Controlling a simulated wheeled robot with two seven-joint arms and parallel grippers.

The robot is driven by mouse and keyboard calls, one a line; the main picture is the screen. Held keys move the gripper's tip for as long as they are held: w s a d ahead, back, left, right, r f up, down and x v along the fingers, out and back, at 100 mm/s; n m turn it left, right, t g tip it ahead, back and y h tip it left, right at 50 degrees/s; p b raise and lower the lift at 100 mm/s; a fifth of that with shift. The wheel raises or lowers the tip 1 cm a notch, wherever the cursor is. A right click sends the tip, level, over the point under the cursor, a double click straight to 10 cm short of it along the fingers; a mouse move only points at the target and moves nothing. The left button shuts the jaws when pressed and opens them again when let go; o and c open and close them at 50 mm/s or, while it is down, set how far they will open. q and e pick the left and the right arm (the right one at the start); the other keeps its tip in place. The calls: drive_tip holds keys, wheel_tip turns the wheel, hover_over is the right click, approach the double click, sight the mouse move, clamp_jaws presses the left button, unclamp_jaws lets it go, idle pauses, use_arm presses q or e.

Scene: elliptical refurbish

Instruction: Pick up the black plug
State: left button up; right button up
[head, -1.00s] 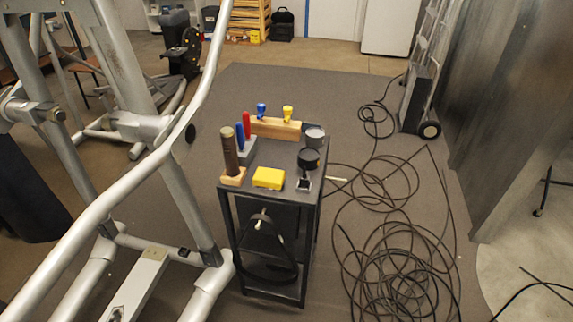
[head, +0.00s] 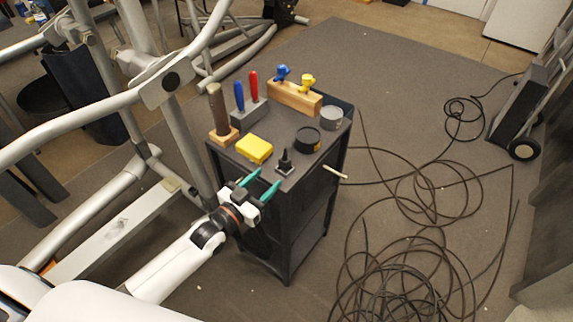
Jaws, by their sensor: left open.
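The black plug (head: 285,162) stands upright near the front edge of the top of a dark cart (head: 300,187). It has a wide base and a narrow tip. My left gripper (head: 261,186) has come in from the lower left, with two green fingers spread open and empty. Its fingertips are at the cart's front edge, just left of and in front of the plug, apart from it in the picture. My right gripper is not in view.
On the cart, a yellow block (head: 254,149) and a black round tin (head: 307,140) flank the plug. Behind are a grey tin (head: 331,117), a brown cylinder (head: 218,110), and a wooden holder (head: 295,97). An elliptical frame (head: 120,105) stands left; cables (head: 395,270) lie right.

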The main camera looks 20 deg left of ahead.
sight(282, 163)
use_arm(q)
drive_tip(key=x, duration=0.3)
drive_tip(key=shift+w+a, duration=0.2)
drive_tip(key=shift+a, duration=0.05)
drive_tip(key=w, duration=0.1)
drive_tip(key=w+d+p, duration=0.1)
drive_tip(key=w, duration=0.1)
drive_tip(key=w+d+r, duration=0.1)
drive_tip(key=shift+w+d, duration=0.15)
drive_tip(key=shift+d, duration=0.1)
drive_tip(key=shift+w+d+f, duration=0.1)
drive_tip(key=shift+w, duration=0.2)
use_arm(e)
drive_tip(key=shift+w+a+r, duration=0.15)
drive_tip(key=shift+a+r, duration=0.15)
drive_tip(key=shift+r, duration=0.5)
use_arm(q)
drive_tip(key=shift+c, duration=0.3)
drive_tip(key=c, duration=1)
